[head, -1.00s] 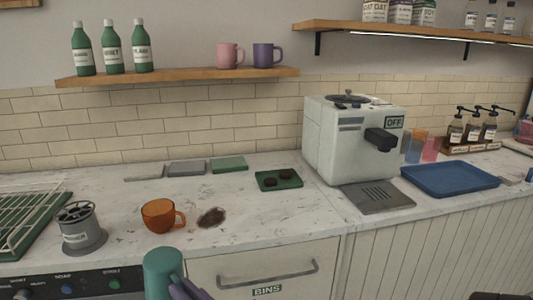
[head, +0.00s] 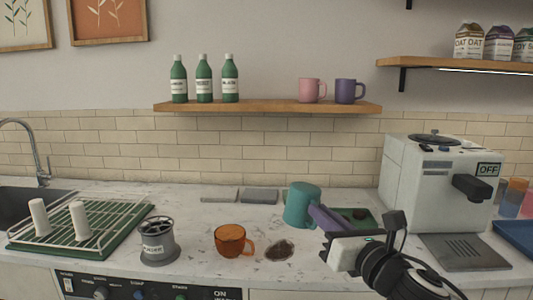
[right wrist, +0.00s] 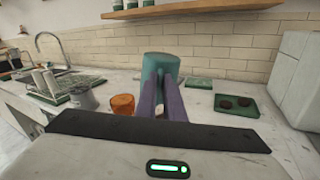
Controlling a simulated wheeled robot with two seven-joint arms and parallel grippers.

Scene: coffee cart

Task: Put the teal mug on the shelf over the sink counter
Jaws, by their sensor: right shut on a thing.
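In the right wrist view the teal mug (right wrist: 161,66) sits between the fingertips (right wrist: 161,85). The wooden shelf (head: 270,107) is on the tiled wall, higher than the mug. It holds several green bottles (head: 204,80) at left, and a pink mug (head: 312,90) and a purple mug (head: 349,91) at right. My left gripper is not in view.
An orange mug (head: 229,240), a dark spill (head: 280,251) and a grey grinder-like device (head: 158,240) are on the counter. A dish rack (head: 95,212) is at left. The coffee machine (head: 420,186) stands at right. The shelf's middle, between bottles and pink mug, is clear.

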